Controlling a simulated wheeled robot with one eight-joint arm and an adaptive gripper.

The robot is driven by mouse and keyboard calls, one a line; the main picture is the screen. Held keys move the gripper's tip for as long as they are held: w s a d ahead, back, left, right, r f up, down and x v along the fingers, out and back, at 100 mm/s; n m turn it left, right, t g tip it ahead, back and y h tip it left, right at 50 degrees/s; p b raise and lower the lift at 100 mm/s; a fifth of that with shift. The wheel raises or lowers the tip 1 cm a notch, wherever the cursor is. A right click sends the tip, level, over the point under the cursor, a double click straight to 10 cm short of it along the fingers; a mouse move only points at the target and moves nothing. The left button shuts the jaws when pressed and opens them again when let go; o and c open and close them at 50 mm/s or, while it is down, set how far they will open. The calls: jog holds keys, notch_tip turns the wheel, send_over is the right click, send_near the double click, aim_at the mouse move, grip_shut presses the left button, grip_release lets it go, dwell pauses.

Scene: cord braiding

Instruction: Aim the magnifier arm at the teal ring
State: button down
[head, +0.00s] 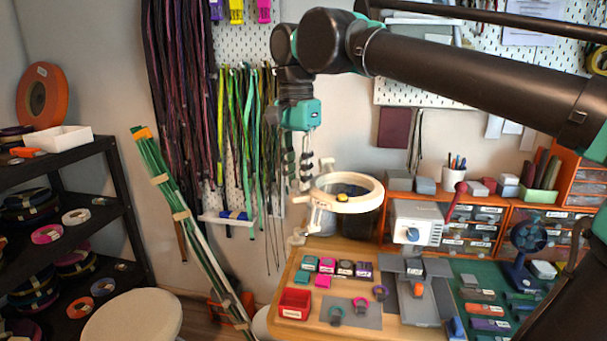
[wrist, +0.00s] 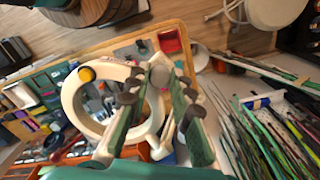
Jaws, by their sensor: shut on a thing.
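The magnifier arm has a white ring head (head: 373,206) with a yellow spot on its rim. In the head view, the head hangs over the back left of the wooden table, with its white arm and clamp (head: 298,238) at the table's left edge. My gripper (head: 305,183) points down at the left of the head and is shut on a white part of the magnifier arm; the exact contact is partly hidden. In the wrist view, the white ring (wrist: 70,108) is left of my gripper's fingers (wrist: 160,85). The teal ring (head: 336,311) lies on a grey mat near the table's front.
A red bin (head: 294,303) and several small labelled boxes stand around the mat. A grey stand (head: 417,290) is to the right. Hanging cords are behind my gripper.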

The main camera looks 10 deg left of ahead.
jog(key=c, duration=1.3)
grip_release()
jog(key=shift+r, duration=0.1)
notch_tip(320, 180, up, 12)
jog(key=shift+f, duration=0.1)
